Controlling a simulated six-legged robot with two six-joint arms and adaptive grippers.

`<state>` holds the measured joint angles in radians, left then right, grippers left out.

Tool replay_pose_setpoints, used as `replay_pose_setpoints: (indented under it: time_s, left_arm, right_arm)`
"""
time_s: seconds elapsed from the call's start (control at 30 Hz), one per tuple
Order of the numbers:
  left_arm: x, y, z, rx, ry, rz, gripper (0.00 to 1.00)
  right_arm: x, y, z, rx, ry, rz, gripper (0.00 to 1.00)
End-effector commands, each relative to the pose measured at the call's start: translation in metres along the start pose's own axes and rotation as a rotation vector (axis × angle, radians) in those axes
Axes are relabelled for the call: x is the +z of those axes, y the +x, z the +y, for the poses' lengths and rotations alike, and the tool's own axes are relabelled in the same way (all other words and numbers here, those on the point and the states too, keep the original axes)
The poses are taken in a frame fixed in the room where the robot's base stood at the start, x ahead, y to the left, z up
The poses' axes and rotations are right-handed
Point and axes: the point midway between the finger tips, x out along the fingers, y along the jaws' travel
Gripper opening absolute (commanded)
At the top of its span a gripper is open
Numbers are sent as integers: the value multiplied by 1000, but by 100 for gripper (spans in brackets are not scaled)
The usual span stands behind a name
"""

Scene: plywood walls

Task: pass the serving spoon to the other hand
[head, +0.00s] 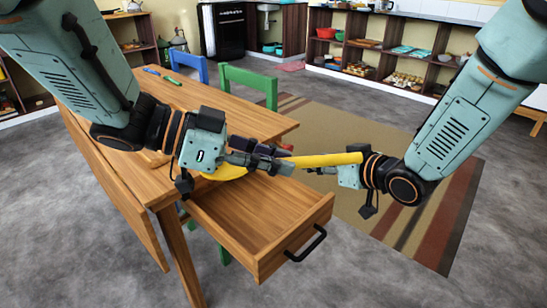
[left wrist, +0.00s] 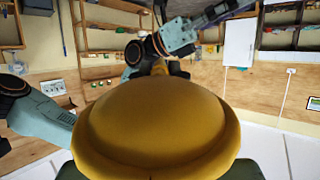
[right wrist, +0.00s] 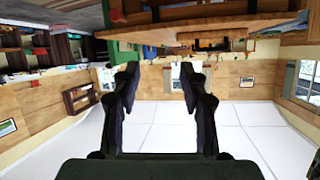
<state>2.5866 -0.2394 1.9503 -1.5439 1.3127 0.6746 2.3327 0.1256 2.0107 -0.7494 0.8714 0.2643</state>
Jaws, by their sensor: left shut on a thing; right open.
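The yellow serving spoon (head: 325,160) is held roughly level above the open drawer. My left gripper (head: 280,160) is shut on it, and the handle sticks out to the right, past the fingers. The round bowl of the spoon (head: 226,173) shows under my left wrist and fills the middle of the left wrist view (left wrist: 155,120). My right gripper (head: 315,170) faces left beside the handle, partly hidden by it. In the right wrist view its fingers (right wrist: 160,80) are apart with nothing between them. The head view does not show whether it touches the handle.
The wooden table (head: 215,95) has its drawer (head: 240,215) pulled out under the grippers; the drawer looks empty. Green (head: 250,80) and blue (head: 188,65) chairs stand behind the table. Markers (head: 172,80) lie at its far end. A striped rug (head: 400,215) covers clear floor at right.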

Motion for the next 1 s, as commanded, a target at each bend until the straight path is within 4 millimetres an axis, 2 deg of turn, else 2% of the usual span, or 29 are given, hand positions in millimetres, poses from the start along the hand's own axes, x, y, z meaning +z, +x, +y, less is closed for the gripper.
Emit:
replay_pose_setpoints:
  time_s: [0.03,0.1,0.27,0.47,0.67,0.8,1.0]
  left_arm:
    - [0,0,0,0,0,0,0]
    - [0,0,0,0,0,0,0]
    - [0,0,0,0,0,0,0]
    - [0,0,0,0,0,0,0]
    - [0,0,0,0,0,0,0]
    - [0,0,0,0,0,0,0]
    - [0,0,0,0,0,0,0]
  right_arm:
    - [27,-1,-1,17,33,-48,43]
    - [60,-4,-2,44,72,-108,43]
    - [132,-20,-9,102,155,-250,43]
    - [218,-53,-24,174,247,-439,43]
    - [296,-100,-44,245,323,-637,43]
    - [343,-142,-62,294,368,-782,43]
    - [392,-203,-87,355,415,-973,43]
